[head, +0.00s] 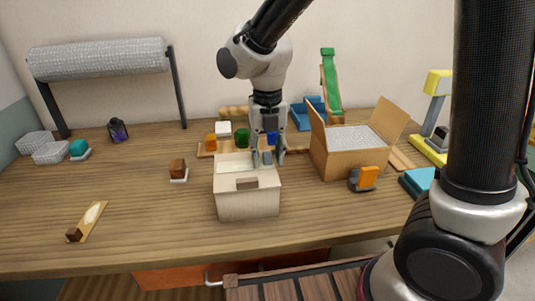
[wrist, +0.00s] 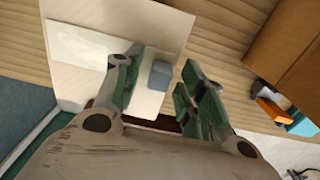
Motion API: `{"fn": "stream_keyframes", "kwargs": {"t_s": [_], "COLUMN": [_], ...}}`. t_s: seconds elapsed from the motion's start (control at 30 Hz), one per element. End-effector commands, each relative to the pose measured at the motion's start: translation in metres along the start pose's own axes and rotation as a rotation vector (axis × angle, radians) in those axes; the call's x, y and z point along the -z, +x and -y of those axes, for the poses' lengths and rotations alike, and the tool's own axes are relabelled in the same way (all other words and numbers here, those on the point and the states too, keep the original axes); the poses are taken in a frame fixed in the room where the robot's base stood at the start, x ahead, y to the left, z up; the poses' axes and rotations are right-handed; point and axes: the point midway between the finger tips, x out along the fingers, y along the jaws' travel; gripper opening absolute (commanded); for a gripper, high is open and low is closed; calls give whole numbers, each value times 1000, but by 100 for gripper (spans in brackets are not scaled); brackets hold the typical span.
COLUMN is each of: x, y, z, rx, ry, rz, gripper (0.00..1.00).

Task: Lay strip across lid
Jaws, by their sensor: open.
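A cream box (head: 247,200) with a brown front handle (head: 247,183) stands in the middle of the table; its flat lid (wrist: 120,18) shows in the wrist view. A whitish strip (wrist: 80,48) lies across the lid, with a blue-grey block (wrist: 160,76) at its right end. The strip also shows in the head view (head: 235,165). My gripper (head: 268,161) points down over the lid's right part. In the wrist view, its green-padded fingers (wrist: 163,60) are apart, one on each side of the block. I cannot tell whether they touch it.
An open cardboard box (head: 345,158) stands close on the right, with an orange and grey item (head: 364,179) in front. Coloured blocks on a wooden board (head: 207,151) are behind. A brown block (head: 178,169) stands left. The table's front left is mostly clear, apart from a small wooden piece (head: 90,220).

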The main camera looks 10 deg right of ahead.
Motion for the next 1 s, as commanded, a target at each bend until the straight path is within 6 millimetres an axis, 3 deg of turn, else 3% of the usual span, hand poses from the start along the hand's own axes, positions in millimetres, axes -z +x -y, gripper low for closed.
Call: {"fn": "stream_keyframes", "kwargs": {"t_s": [0.5,0.67,0.87,1.0], "x": [0,0,0,2], "y": [-101,-116,-119,-127], "z": [0,0,1,28], "rx": [-3,-1,-1,-20], "ry": [0,0,10,217], "rz": [3,1,2,22], "gripper": [40,40,40,40]}}
